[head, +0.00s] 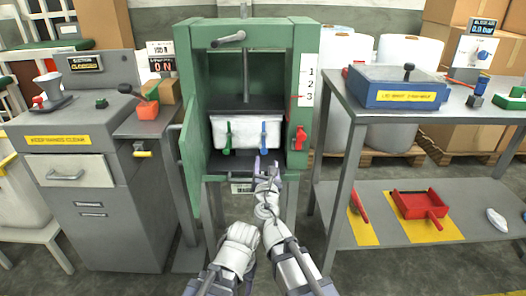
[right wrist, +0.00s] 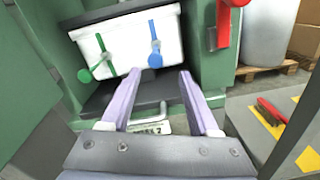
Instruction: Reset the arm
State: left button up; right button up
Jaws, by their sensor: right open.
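My right gripper (head: 266,163) is open and empty, in front of the lower opening of a green press-like cabinet (head: 184,75). In the right wrist view its two lilac fingers (right wrist: 160,90) are spread apart, with nothing between them. A white bin (head: 246,133) with a green latch (head: 228,138) and a blue latch (head: 264,136) sits inside the cabinet, beyond the fingers. It also shows in the right wrist view (right wrist: 115,48). My left arm (head: 236,252) is low in the head view, and its fingers cannot be made out clearly.
The cabinet's green door (head: 190,165) stands open on the left. A red handle (head: 300,137) is on the cabinet's right side. A grey bench (head: 450,116) with a blue box (head: 398,88) stands right, a grey drawer unit (head: 120,225) left.

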jog(key=s+d+f+m+g+h, duration=0.35)
jog(key=d+f+m+g, duration=0.2)
jog(key=d+m, duration=0.4)
jog(key=s+d+f+m+g+h, duration=0.2)
jog(key=s+d+f+m+g, duration=0.25)
jog(key=d+f+m, duration=0.5)
jog(key=s+a+f+m+g+y, duration=0.2)
jog(key=s+f+m+g+y, duration=0.15)
jog(key=s+m, duration=0.4)
jog(key=s+a+f+m+g+y, duration=0.35)
jog(key=s+m, duration=0.25)
jog(key=s, duration=0.2)
jog(key=s+a+n+g+h, duration=0.15)
jog(key=s+a+n, duration=0.3)
jog(key=a, duration=0.55)
notch_tip(320, 180, up, 37)
jog(key=p, duration=3.7)
jog(key=shift+s+r+h, duration=0.2)
jog(key=shift+s+h, duration=0.1)
